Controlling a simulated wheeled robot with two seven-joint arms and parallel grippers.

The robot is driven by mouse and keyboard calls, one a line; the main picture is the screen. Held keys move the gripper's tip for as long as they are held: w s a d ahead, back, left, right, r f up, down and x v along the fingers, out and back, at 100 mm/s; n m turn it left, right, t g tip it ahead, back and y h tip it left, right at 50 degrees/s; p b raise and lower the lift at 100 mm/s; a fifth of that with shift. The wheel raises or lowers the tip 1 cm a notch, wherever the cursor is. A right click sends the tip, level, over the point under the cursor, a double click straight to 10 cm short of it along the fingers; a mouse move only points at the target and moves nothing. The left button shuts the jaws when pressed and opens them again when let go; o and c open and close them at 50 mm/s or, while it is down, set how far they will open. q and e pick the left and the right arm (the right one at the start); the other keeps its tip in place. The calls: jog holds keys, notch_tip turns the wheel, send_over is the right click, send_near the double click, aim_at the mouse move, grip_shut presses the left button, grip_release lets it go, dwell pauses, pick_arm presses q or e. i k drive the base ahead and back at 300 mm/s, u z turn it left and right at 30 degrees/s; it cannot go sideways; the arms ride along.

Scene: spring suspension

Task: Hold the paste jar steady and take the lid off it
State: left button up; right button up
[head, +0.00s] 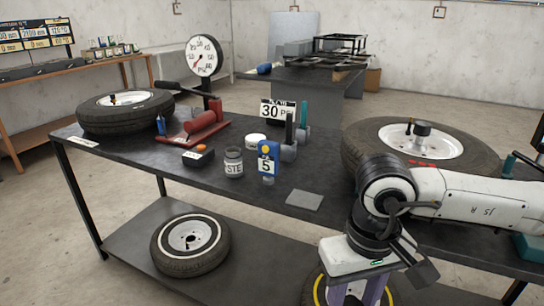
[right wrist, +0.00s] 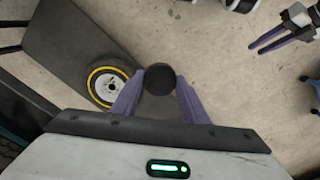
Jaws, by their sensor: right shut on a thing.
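The paste jar (head: 233,164), grey with a pale label reading "STE", stands upright on the workbench in the head view. Its top looks grey, with no dark lid on it. My right gripper (head: 350,292) is off the front edge of the bench, fingers pointing down. In the right wrist view its purple fingers are shut on a black round disc (right wrist: 159,79), which looks like the jar's lid. My left gripper (right wrist: 257,49) shows in the right wrist view at the top right, fingers apart and empty, over the floor. Neither gripper touches the jar.
Near the jar are a blue "5" tag (head: 268,160), a white round tub (head: 255,140), a small black box (head: 198,155) and a grey square pad (head: 304,200). A large tyre (head: 360,140) lies to the right. Another wheel (head: 190,245) rests on the lower shelf.

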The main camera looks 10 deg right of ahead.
aim_at(233, 161)
jog(key=u, duration=0.8)
jog(key=i, duration=0.7)
jog(key=z, duration=0.9)
